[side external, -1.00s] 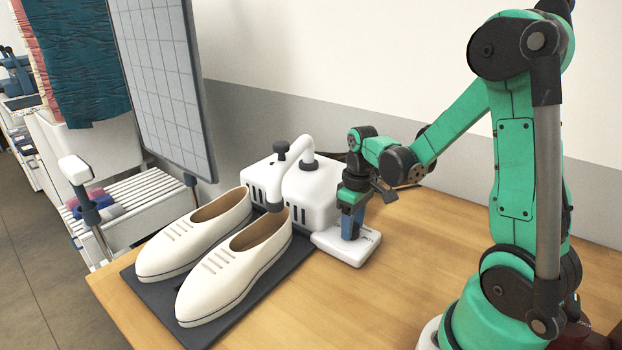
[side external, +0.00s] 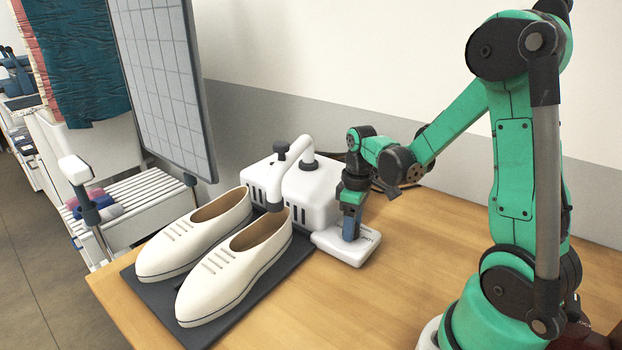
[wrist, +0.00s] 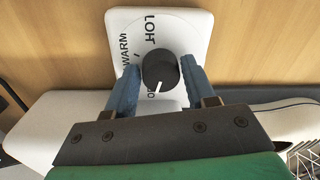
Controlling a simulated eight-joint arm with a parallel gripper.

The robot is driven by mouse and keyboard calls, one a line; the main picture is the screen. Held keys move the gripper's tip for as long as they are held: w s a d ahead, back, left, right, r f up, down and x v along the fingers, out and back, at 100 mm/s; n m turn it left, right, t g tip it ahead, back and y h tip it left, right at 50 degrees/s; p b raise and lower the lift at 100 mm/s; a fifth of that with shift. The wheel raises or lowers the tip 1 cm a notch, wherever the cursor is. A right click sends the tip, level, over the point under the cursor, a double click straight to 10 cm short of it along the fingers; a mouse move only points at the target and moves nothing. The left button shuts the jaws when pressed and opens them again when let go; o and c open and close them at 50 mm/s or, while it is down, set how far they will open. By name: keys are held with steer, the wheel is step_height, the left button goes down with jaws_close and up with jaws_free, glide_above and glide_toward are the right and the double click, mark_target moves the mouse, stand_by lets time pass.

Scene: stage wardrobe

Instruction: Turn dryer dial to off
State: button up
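The dryer dial (wrist: 160,69) is a round black knob on a white control plate (wrist: 187,32), seen in the wrist view. Its white pointer line faces the lower part of the picture, tilted slightly left, beside a partly covered label. "HOT" and "WARM" show above and left of the dial; an "off" mark is not readable. My gripper (wrist: 160,76) has its blue fingers against both sides of the dial. In the side view my gripper (side external: 350,228) points down over the plate (side external: 346,246), and the dial is hidden there.
The white dryer body (side external: 303,192) stands behind the plate, its curved pipe reaching into a cream shoe (side external: 235,265). Another cream shoe (side external: 193,235) sits beside it on a dark mat (side external: 157,294). The wooden table (side external: 430,260) is clear to the right.

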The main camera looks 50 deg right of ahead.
steer(key=shift+o, duration=1.4)
steer(key=shift+r, duration=0.1)
steer(key=shift+d+r, duration=0.1)
steer(key=shift+r, duration=2.65)
steer(key=a+r+m+t, duration=0.1)
steer(key=a+r+t, duration=0.1)
steer(key=a, duration=0.4)
steer(key=a+r+m+t, duration=0.1)
steer(key=a+r+t, duration=0.1)
steer(key=a+t, duration=0.3)
steer(key=shift+a+r+h, duration=0.3)
steer(key=shift+a+r, duration=0.05)
steer(key=shift+a, duration=0.65)
